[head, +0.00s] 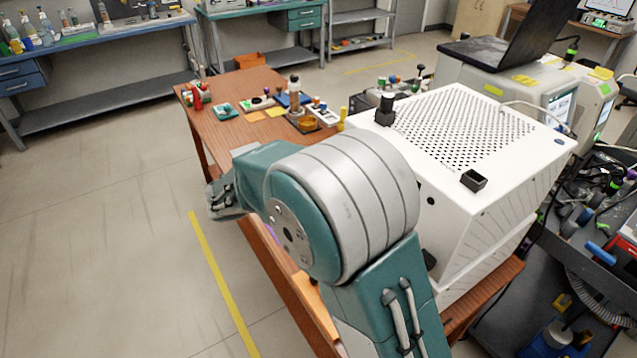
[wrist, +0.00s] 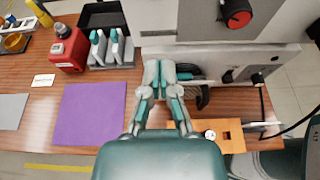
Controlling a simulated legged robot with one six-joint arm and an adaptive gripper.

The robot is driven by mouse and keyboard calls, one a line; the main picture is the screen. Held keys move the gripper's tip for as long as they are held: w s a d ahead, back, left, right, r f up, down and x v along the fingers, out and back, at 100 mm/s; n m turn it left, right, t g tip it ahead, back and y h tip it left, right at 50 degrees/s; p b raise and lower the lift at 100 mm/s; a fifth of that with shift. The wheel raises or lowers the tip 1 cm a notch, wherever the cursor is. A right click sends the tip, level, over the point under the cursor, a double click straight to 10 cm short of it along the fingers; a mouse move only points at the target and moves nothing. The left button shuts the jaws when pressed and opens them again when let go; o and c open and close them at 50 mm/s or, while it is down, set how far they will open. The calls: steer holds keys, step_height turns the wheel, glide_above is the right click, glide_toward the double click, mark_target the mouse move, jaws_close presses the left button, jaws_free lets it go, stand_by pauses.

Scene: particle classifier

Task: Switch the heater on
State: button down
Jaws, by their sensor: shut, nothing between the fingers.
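My gripper (wrist: 158,76) is shut and empty, over the wooden table beside the white equipment. It is left of the black knob and below-left of the red knob in that view. In the head view a large white perforated box (head: 460,140) stands on the table, and my arm hides part of its near side. My fingertips cannot be made out there.
In the head view the floor left of the table is clear.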

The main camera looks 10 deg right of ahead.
steer(key=x, duration=0.8)
steer(key=shift+s+a+r, duration=0.1)
steer(key=shift+r, duration=1.95)
step_height(320, 180, up, 3)
steer(key=shift+f, duration=0.1)
